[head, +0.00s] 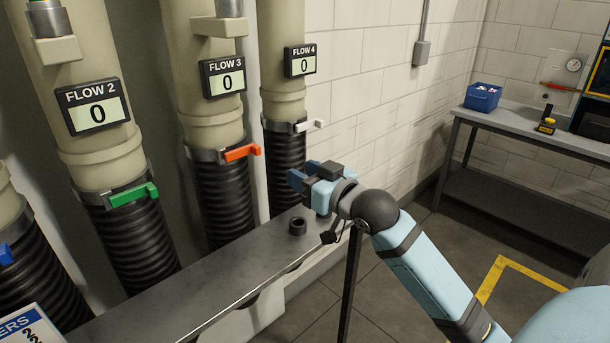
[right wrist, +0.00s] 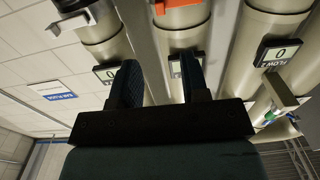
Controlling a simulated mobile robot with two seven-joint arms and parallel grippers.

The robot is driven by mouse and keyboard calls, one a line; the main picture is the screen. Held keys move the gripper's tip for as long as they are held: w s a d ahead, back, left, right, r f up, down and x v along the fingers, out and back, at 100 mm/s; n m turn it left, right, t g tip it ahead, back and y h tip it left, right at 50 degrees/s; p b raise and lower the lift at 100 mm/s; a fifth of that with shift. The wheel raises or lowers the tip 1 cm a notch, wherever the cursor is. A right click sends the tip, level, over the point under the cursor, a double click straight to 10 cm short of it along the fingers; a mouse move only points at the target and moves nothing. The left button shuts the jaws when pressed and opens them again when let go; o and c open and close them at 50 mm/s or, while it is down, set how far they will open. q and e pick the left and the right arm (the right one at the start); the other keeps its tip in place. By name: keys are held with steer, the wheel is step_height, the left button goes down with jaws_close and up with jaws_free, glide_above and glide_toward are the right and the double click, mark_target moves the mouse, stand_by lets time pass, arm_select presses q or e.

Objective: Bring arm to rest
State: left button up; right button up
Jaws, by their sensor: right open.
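My right gripper (head: 303,174) is raised near the far end of the metal ledge (head: 200,287), in front of the lower part of the FLOW 4 pipe. Its blue fingers point to the left in the head view, toward the pipes. In the right wrist view the two dark fingers (right wrist: 160,72) stand apart with nothing between them. The right arm reaches in from the lower right. My left gripper is not in view.
Large pipes carry FLOW 2 (head: 97,106), FLOW 3 (head: 224,78) and FLOW 4 (head: 300,60) displays reading 0, with green, orange and white handles. A small black cylinder (head: 297,226) is on the ledge below the gripper. A workbench (head: 510,121) with a blue bin (head: 482,97) stands right.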

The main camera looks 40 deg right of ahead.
stand_by(0.3)
steer(key=s+a+f+g+p, duration=0.2)
steer(key=a+f, duration=0.1)
steer(key=f, duration=0.7)
steer(key=s+a+f+g+p, duration=0.2)
steer(key=a+f, duration=0.2)
steer(key=f, duration=0.5)
steer(key=s+a+f+n+g+p, duration=0.1)
steer(key=s+a+f, duration=0.4)
steer(key=s+f, duration=0.3)
steer(key=s+a+f+n+g+y+p, duration=0.1)
steer(key=s+a+f+g, duration=0.1)
steer(key=s+a+f, duration=0.3)
step_height(320, 180, down, 3)
steer(key=s, duration=0.2)
steer(key=shift+s+a+y, duration=0.3)
steer(key=shift+s+a, duration=0.05)
steer(key=shift+a, duration=0.05)
